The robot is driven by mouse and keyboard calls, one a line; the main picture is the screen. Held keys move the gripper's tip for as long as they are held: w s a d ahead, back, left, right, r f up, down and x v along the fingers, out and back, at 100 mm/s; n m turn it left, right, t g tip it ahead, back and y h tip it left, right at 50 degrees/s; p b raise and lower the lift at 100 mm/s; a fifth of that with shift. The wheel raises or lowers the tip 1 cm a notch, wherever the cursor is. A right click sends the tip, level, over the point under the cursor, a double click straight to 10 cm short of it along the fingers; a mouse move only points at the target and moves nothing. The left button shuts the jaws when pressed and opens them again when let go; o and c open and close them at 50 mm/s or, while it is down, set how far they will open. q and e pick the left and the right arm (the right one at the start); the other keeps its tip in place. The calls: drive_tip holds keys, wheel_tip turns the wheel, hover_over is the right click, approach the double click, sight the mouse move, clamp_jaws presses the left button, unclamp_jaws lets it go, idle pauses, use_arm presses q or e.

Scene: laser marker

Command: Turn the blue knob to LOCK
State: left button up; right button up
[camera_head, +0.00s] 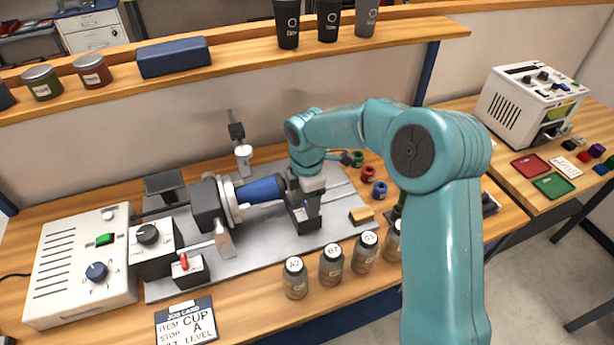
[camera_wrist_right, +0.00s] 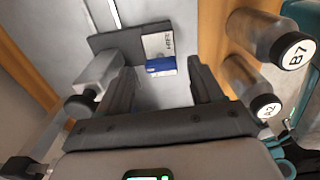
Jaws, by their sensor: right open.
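The blue knob (camera_wrist_right: 161,66) shows in the right wrist view as a small blue block beside a white label (camera_wrist_right: 158,45) whose lettering is hard to read. My right gripper (camera_wrist_right: 163,82) is open, with one finger on each side of the knob in that picture. I cannot tell whether either finger touches it. In the head view my right gripper (camera_head: 304,203) points down at the dark block at the right end of the fixture, and it hides most of the knob. My left gripper is not in view.
A blue cup (camera_head: 260,190) lies sideways in the grey chuck (camera_head: 207,204), close left of my gripper. Several labelled jars (camera_head: 331,264) line the front. A job card (camera_head: 186,322) lies in front.

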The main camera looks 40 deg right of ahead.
wheel_tip(320, 180, up, 15)
drive_tip(key=shift+r, duration=0.15)
wheel_tip(320, 180, up, 7)
drive_tip(key=p, duration=0.7)
idle(0.4)
drive_tip(key=shift+s, duration=0.15)
